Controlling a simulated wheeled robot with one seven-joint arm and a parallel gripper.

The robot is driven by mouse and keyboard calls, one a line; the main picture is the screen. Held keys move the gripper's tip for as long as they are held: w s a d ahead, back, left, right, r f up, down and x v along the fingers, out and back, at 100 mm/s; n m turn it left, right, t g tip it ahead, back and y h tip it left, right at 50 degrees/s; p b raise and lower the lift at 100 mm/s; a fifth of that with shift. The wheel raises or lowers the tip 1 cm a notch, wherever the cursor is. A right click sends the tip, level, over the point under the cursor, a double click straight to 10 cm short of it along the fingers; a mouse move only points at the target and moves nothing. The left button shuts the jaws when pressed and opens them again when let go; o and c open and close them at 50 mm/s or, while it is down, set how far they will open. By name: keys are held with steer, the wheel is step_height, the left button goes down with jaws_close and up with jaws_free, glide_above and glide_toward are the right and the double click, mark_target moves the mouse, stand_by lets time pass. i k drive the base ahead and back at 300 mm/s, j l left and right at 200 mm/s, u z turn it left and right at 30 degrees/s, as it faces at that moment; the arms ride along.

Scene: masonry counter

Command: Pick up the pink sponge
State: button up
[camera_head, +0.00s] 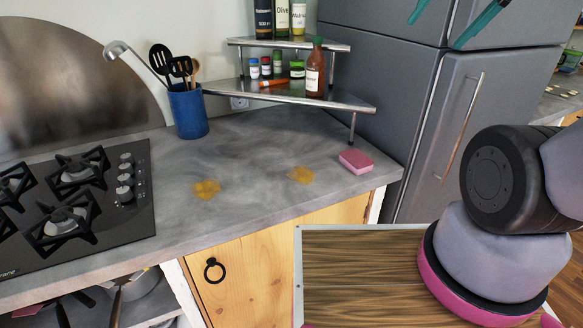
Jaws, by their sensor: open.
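The pink sponge (356,162) is a small block lying flat on the grey stone counter (240,205). It sits near the counter's right end, close to the front edge, just in front of the leg of a corner shelf. My arm shows at the right of the view, well apart from the sponge. My gripper is outside the view, so its fingers do not show. Nothing covers the sponge.
A two-tier metal shelf (345,103) with bottles and jars stands behind the sponge. A grey fridge (420,120) rises to its right. A blue utensil holder (188,112) and a black gas hob (115,210) are left. Two yellow stains (301,175) mark the clear counter.

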mark_target(355, 160)
steer(key=l+u, duration=0.25)
steer(key=u, duration=0.15)
steer(key=k+l+u, duration=0.15)
steer(key=u, duration=0.25)
